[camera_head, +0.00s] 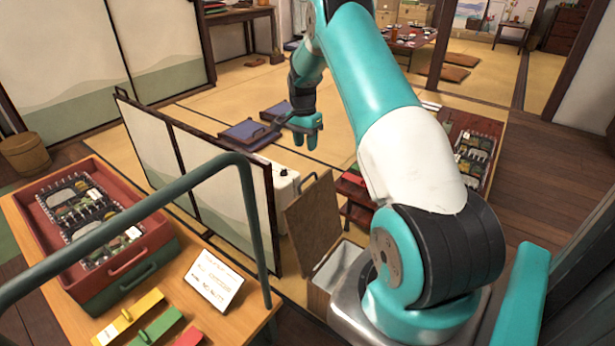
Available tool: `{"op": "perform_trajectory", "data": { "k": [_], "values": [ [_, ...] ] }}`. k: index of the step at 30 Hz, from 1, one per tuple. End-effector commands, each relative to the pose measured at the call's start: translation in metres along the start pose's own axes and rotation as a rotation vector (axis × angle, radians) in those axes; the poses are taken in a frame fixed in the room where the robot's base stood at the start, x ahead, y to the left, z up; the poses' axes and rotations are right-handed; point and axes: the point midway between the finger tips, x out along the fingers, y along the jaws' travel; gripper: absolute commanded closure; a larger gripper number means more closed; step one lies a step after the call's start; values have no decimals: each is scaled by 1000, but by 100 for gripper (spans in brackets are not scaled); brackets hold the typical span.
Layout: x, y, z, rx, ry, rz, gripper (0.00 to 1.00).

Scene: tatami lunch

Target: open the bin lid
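The bin (318,300) stands on the floor beside my base, at the lower middle of the view. It has a wooden outside and a pale inside, and its mouth is partly uncovered to view. A brown board that looks like its lid (312,225) stands raised, tilted up at the bin's far side. My arm covers the bin's right part. My gripper (308,142) is well above and beyond the lid, apart from it, pointing down. Its fingers look spread, with nothing seen between them.
A low folding screen (222,185) stands left of the bin. A wooden table (240,315) with a red tray (150,238) and a green rail is at the left. A white container (286,187) stands behind the lid.

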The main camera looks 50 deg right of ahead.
Motion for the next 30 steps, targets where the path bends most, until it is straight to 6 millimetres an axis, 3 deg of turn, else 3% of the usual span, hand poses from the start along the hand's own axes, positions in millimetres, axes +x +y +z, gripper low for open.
{"op": "perform_trajectory", "data": {
  "k": [1, 6, 13, 19, 28, 29, 30],
  "values": [
    [16, 0, 0, 0, -3, 3, 62],
    [55, 0, 0, -1, -2, 2, 62],
    [96, 0, 0, -1, -1, 1, 62],
    [112, 0, 0, -2, 0, 0, 62],
    [114, 0, 0, -2, 0, -1, 62],
    [114, 0, 0, -2, 0, -1, 65],
    [114, 0, 0, -2, 0, -1, 74]
  ]
}}
